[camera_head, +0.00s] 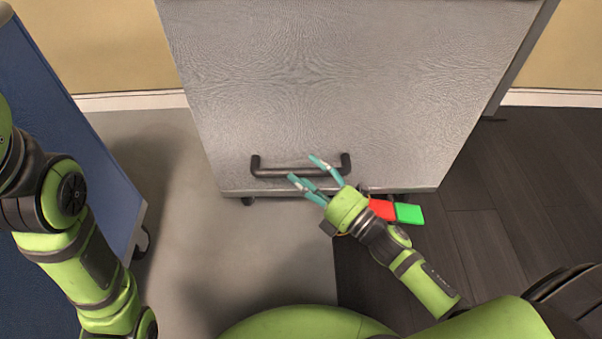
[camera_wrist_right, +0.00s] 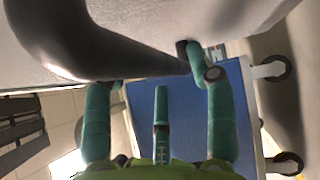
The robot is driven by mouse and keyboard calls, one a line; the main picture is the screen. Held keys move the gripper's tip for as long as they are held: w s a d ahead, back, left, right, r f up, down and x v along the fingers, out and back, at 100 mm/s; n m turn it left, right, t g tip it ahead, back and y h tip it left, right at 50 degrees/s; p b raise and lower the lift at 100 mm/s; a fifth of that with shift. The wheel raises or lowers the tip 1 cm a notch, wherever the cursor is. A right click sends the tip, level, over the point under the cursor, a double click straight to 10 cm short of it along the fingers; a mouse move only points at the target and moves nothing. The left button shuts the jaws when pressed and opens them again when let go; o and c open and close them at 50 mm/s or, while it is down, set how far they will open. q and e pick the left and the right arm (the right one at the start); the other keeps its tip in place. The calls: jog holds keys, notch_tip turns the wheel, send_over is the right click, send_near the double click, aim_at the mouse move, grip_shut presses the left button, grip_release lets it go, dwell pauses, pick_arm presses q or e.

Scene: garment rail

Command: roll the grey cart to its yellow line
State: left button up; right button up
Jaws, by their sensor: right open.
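The grey cart (camera_head: 320,80) stands upright ahead of me, its wide front panel filling the top middle of the head view. A dark bar handle (camera_head: 275,173) is fixed low on that panel. My right gripper (camera_head: 307,170) is open, its teal fingers at the right half of the handle. In the right wrist view the handle (camera_wrist_right: 90,42) crosses just past the fingertips; I cannot tell whether they touch it. A red and green pedal-like part (camera_head: 409,213) sticks out below the cart's right side. No yellow line shows. My left gripper is out of view.
A blue cart (camera_head: 60,130) on casters stands close on the left; it also shows in the right wrist view (camera_wrist_right: 185,110). Pale floor (camera_head: 180,180) lies between the two carts. Dark plank floor (camera_head: 510,210) is clear at the right. A wall is behind.

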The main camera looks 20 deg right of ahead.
jog(key=shift+x, duration=0.85)
jog(key=shift+f, duration=0.1)
grip_shut()
